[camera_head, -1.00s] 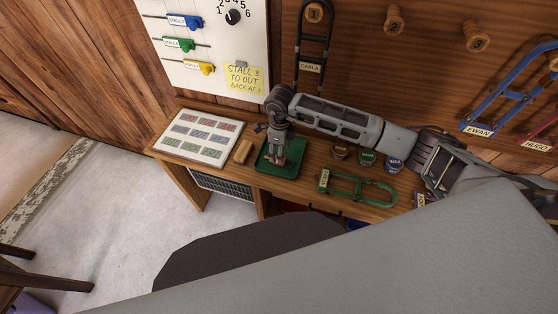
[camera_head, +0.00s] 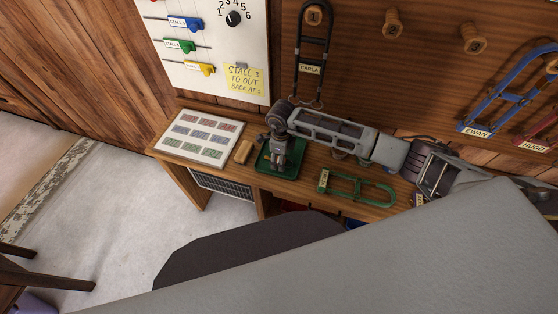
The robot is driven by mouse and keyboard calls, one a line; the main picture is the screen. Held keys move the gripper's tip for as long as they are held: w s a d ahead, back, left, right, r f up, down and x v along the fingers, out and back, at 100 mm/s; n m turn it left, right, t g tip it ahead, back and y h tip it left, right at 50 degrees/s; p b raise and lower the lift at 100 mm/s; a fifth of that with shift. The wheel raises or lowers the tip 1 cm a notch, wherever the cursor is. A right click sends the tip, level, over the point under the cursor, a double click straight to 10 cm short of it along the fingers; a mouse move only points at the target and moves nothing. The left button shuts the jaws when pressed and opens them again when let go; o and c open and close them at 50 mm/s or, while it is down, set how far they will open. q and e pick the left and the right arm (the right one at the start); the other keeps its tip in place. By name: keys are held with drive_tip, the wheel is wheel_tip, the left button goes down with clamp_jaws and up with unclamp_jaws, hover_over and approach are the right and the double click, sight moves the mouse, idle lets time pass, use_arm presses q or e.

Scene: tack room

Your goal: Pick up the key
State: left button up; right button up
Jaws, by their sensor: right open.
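My right gripper (camera_head: 277,165) points down over a small green tray (camera_head: 295,164) on the wooden desk. Its jaws are open, and its fingertips are over the tray's middle. No key can be made out; the gripper and wrist cover much of the tray, so anything lying there is hidden. I cannot tell whether the fingertips touch the tray. My left gripper is not in view.
A card with coloured labels (camera_head: 199,136) and a wooden block (camera_head: 244,151) lie left of the tray. A green bridle-like frame (camera_head: 357,187) lies to its right. A black frame tagged CARLA (camera_head: 312,55) hangs above. My forearm covers the desk's back right.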

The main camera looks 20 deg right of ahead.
drive_tip(key=shift+f, duration=0.3)
drive_tip(key=shift+c, duration=0.3)
drive_tip(key=c, duration=1)
drive_tip(key=shift+r, duration=0.1)
wheel_tip(320, 180, up, 10)
drive_tip(key=shift+b, duration=0.45)
